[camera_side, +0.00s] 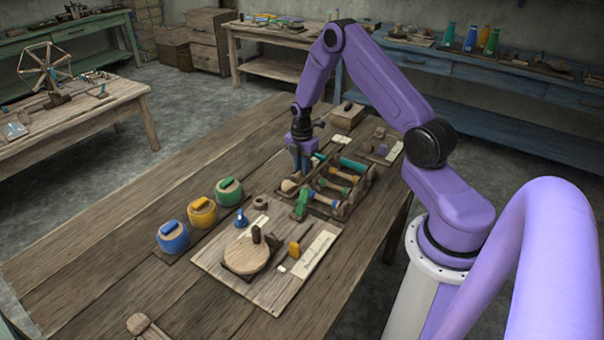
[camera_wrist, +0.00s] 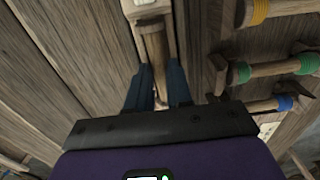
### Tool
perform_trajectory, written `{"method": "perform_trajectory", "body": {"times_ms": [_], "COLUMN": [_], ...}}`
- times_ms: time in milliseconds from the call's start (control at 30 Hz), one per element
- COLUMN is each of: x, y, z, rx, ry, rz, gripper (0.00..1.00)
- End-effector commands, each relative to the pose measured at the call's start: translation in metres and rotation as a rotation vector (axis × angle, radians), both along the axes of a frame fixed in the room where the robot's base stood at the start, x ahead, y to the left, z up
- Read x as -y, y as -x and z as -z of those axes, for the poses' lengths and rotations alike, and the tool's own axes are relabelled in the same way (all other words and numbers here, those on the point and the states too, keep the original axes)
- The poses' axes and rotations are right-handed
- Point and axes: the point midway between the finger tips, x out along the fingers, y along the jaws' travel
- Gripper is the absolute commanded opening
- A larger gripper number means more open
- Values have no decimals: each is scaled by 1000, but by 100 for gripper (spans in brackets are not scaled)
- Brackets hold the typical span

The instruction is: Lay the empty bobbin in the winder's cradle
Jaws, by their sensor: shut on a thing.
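My gripper (camera_side: 303,170) is low over the left edge of the bobbin tray in the side view. In the wrist view its two dark blue fingers (camera_wrist: 161,88) are shut on a bare wooden shaft, which I take for the empty bobbin (camera_wrist: 155,50). It has a pale block-like end at the top of the picture, and its near end is hidden between the fingers. In the side view the fingers mostly hide it. I cannot tell for sure which part is the winder's cradle; a board with a round wooden disc (camera_side: 246,257) lies nearer the camera.
The wooden tray (camera_side: 322,208) holds several bobbins with coloured ends, close beside the gripper. A green piece (camera_side: 302,203) stands at its near corner. Blue (camera_side: 173,238), yellow (camera_side: 202,212) and green (camera_side: 229,191) lidded pots stand to the left. The table's left side is clear.

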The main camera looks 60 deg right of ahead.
Motion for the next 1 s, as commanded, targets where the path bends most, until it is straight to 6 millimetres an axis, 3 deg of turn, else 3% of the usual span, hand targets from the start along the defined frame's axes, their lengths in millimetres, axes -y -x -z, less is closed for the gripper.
{"method": "perform_trajectory", "body": {"times_ms": [600, 1000], "x": [0, 0], "y": [0, 0], "z": [-42, -47], "rx": [1, -1], "ry": [0, 0], "rz": [0, 0], "gripper": [1, 1]}}
